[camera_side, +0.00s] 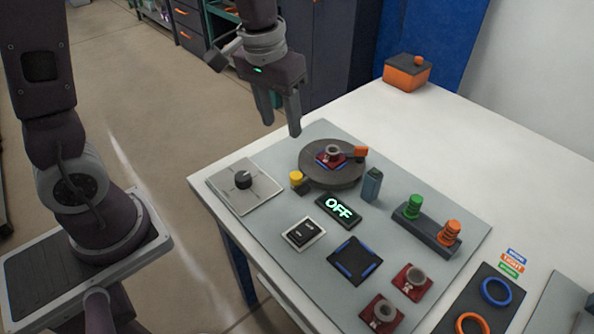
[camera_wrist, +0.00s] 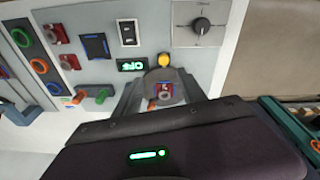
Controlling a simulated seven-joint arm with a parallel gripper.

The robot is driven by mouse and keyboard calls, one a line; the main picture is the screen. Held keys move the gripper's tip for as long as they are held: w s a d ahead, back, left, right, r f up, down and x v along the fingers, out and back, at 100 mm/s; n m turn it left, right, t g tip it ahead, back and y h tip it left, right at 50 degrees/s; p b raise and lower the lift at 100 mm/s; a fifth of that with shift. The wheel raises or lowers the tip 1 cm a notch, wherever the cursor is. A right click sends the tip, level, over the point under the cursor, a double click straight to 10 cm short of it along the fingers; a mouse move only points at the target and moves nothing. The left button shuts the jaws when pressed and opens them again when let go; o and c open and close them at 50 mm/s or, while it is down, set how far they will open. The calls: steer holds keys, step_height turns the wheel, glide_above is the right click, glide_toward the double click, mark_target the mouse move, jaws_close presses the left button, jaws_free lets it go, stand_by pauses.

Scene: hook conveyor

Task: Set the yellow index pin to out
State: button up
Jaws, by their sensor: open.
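The yellow index pin (camera_side: 296,178) stands at the left front edge of the dark round turntable (camera_side: 318,180). It also shows in the wrist view as a yellow knob (camera_wrist: 164,60) beside the turntable. I cannot tell from its height whether it is in or out. My gripper (camera_side: 280,128) is open and empty, raised above the far left edge of the table, behind the turntable. In the wrist view its fingers (camera_wrist: 160,92) frame part of the turntable.
A red fixture (camera_side: 333,155) with a grey ring sits on the turntable, with an orange block (camera_side: 360,152) at its edge. A lit OFF display (camera_side: 339,210), a rotary knob (camera_side: 243,180), a rocker switch (camera_side: 304,232) and green and orange posts (camera_side: 413,206) stand nearby.

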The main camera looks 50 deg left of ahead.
steer(key=g, duration=0.2)
glide_above(297, 174)
steer(key=shift+n, duration=0.4)
step_height(297, 174, down, 10)
steer(key=shift+s+r, duration=0.1)
step_height(297, 174, down, 8)
steer(key=shift+r, duration=0.25)
steer(key=shift+c, duration=0.5)
jaws_close()
